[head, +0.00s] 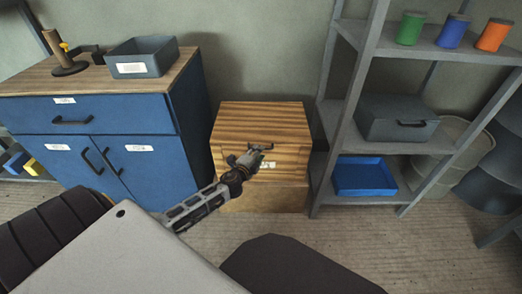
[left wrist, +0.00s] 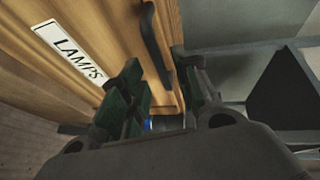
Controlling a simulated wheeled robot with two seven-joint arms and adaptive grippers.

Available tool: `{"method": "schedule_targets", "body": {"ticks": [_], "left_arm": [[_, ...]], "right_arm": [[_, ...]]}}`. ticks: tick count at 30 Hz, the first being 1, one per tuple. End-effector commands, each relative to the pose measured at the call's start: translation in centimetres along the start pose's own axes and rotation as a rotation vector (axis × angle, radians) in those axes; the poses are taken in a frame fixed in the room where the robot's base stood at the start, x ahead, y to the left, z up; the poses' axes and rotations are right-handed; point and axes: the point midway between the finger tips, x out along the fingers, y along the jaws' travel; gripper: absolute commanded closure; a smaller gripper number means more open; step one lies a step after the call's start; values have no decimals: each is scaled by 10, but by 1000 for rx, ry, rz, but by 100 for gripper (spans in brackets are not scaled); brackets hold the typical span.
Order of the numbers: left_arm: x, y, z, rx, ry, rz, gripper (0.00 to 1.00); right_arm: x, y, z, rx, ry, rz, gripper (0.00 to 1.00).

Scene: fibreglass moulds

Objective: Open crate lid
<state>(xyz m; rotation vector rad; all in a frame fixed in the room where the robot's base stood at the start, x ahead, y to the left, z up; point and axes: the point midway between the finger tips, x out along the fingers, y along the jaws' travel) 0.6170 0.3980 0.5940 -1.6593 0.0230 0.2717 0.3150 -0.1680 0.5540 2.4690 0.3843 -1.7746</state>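The wooden crate (head: 235,195) stands on the floor between the blue cabinet and the shelf rack. Its striped lid (head: 262,122) looks closed. A white label reading "LAMPS" (left wrist: 70,53) is on its front, with a dark handle (left wrist: 153,40) beside it. My left gripper (head: 252,156) is at the crate's front, by the handle. In the left wrist view its two fingers (left wrist: 160,92) are apart, with the lower end of the handle showing between them. I cannot tell whether they touch it. My right gripper is not in view.
The blue cabinet (head: 95,140) stands left of the crate, with a grey bin (head: 140,55) on top. The grey shelf rack (head: 335,130) stands close on the right, holding a grey box (head: 395,118), a blue tray (head: 365,177) and coloured spools.

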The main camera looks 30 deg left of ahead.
Motion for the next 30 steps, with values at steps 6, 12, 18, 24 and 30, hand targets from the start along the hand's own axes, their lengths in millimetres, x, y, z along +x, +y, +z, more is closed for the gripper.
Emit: {"method": "schedule_targets", "body": {"ticks": [6,12,18,24,30], "left_arm": [[17,0,0,-1,-1,-1,68],[30,0,0,0,-1,-1,68],[39,0,0,0,-1,0,68],[41,-1,0,0,0,-1,68],[41,-1,0,0,0,0,68]], "right_arm": [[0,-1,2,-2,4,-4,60],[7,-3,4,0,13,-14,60],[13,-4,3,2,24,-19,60],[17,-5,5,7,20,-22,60],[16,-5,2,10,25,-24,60]]}}
